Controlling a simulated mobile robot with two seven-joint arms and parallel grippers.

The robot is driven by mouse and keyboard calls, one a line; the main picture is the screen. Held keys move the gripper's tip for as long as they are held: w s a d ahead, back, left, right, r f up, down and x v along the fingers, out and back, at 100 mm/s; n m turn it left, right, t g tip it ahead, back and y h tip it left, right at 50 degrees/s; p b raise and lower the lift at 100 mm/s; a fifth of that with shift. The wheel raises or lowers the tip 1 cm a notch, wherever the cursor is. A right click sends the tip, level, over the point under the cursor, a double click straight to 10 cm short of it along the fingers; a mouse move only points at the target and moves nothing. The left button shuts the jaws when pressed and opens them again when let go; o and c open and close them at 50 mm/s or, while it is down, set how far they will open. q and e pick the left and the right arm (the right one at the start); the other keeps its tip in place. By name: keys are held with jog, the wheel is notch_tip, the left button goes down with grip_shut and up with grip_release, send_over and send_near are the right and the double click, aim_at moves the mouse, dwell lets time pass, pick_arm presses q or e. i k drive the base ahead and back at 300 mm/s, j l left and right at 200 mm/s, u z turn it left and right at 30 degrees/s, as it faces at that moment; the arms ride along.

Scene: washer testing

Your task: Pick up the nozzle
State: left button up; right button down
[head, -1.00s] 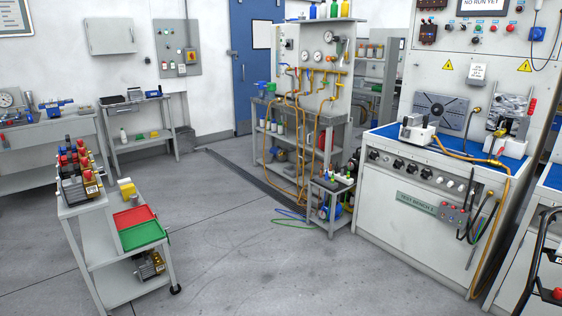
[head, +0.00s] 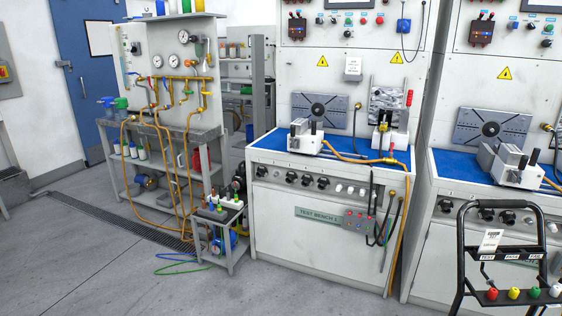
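Several small coloured pieces that look like nozzle tips sit in a row on a black tubular frame at the lower right: a red one (head: 492,294), a yellow one (head: 513,293), a green one (head: 534,292) and a white one (head: 554,291). Other small pieces with coloured tops (head: 217,203) stand on a low grey cart (head: 231,253) left of the test bench; they are too small to make out. I cannot tell which piece is the task's nozzle. Neither of my grippers is in view.
Test bench 1 (head: 310,234) stands in the middle with a blue top and an orange hose. A second bench (head: 431,243) stands to its right. The black frame (head: 461,250) blocks the lower right. A hose rig (head: 175,60) stands at the left. The floor (head: 110,270) at lower left is clear.

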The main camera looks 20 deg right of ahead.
aim_at(493, 293)
jog(key=i+j+z, duration=0.1)
jog(key=i+z, duration=0.3)
jog(key=i, duration=1.15)
jog(key=i+z, duration=0.35)
jog(key=i+j+z, duration=0.1)
jog(key=z, duration=0.25)
jog(key=i+j+z, duration=0.2)
jog(key=i+z, duration=0.15)
jog(key=l+z, duration=0.1)
jog(key=z, duration=1.7)
jog(key=i+l+z, duration=0.25)
jog(key=i+z, duration=0.2)
jog(key=i+l+z, duration=0.1)
jog(key=i+z, duration=0.35)
